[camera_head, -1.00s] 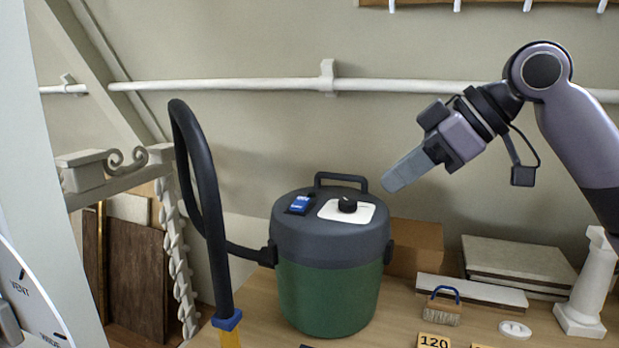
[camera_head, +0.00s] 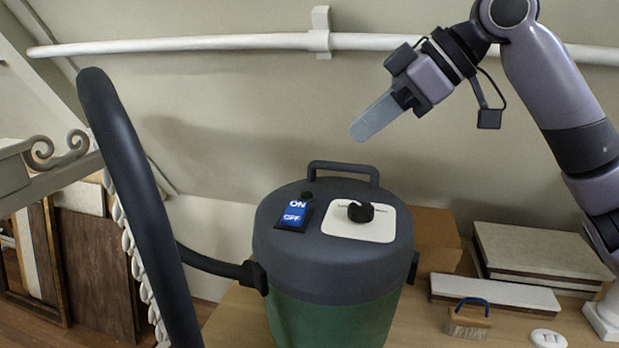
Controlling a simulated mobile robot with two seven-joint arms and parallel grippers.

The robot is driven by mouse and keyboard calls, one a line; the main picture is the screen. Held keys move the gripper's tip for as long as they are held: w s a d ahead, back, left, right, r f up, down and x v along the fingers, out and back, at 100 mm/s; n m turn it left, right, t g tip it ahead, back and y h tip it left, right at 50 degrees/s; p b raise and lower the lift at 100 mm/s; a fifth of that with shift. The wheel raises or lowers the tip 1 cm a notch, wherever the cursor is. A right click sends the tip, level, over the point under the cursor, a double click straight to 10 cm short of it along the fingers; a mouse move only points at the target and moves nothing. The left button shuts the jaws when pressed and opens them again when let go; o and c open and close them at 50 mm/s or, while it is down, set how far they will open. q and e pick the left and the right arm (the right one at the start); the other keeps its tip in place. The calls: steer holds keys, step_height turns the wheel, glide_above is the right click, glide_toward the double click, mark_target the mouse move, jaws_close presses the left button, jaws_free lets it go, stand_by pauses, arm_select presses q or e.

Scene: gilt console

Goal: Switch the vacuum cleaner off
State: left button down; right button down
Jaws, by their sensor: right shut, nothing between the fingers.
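The vacuum cleaner (camera_head: 336,270) stands on the wooden tabletop, with a dark grey lid and a green body. On its lid, left of the middle, is a blue rocker switch (camera_head: 296,214) marked ON at the top and OFF below. A black knob (camera_head: 360,211) sits on a white plate to the right of the switch. A dark carry handle (camera_head: 343,170) arches over the back of the lid. My right gripper (camera_head: 358,136) is shut and empty, above and behind the lid, apart from it. My left gripper is not in view.
A thick black hose (camera_head: 137,190) rises at the left and joins the vacuum's side. A cardboard box (camera_head: 437,240), stacked slabs (camera_head: 540,250) and a brush (camera_head: 467,320) are to the right. A white pipe (camera_head: 190,44) runs along the wall.

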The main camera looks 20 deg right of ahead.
steer(key=shift+s+r, duration=0.1)
stand_by(0.3)
glide_above(305, 202)
steer(key=s+d, duration=0.1)
step_height(305, 202, down, 7)
steer(key=shift+s+d+f+p, duration=0.15)
steer(key=shift+f+p, duration=0.05)
steer(key=shift+p, duration=0.25)
step_height(305, 202, down, 2)
steer(key=shift+d+f, duration=0.15)
steer(key=shift+f, duration=0.75)
steer(key=shift+d+f, duration=0.15)
steer(key=shift+f, duration=0.25)
steer(key=shift+r, duration=0.1)
